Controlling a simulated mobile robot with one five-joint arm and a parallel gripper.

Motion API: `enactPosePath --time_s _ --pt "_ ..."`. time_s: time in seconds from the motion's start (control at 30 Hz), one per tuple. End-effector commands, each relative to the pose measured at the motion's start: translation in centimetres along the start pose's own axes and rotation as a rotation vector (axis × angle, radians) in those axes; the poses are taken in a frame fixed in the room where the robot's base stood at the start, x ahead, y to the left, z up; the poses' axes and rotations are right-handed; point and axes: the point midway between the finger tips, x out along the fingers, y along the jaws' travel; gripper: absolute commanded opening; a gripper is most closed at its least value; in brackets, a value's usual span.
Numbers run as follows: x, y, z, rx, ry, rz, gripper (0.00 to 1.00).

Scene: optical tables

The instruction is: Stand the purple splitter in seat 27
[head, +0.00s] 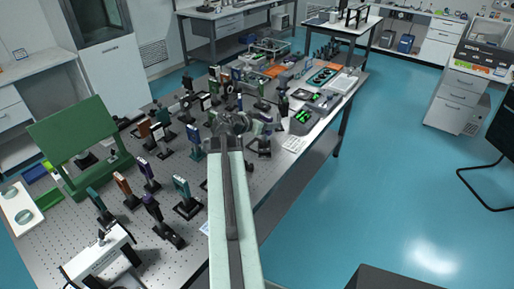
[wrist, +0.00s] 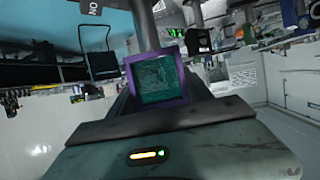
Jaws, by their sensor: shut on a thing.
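The purple splitter (wrist: 184,72), a square purple frame around dark teal glass, shows in the middle of the wrist view. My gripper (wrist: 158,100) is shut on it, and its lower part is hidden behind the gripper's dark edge. In the head view my gripper (head: 246,124) is at the far end of my outstretched arm, over the crowded middle of the optical table. The splitter cannot be made out there. No seat number is readable, so I cannot tell which spot is seat 27.
The perforated optical table (head: 100,245) carries several mounted optics on black bases around and left of my arm. A green panel (head: 75,130) stands at its left edge. Boxes with green displays (head: 303,117) stand right of my gripper. The blue floor (head: 400,190) at right is open.

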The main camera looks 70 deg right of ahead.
Motion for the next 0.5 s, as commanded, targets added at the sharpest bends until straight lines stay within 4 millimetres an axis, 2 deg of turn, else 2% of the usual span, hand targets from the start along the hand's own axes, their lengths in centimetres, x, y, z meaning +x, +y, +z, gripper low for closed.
enactPosePath --time_s 0.17,0.5 --pt "1.6 -1.2 -0.5 0.023 -0.008 0.059 0.00" --pt "6.0 -6.5 -2.2 0.142 -0.023 0.344 0.00"
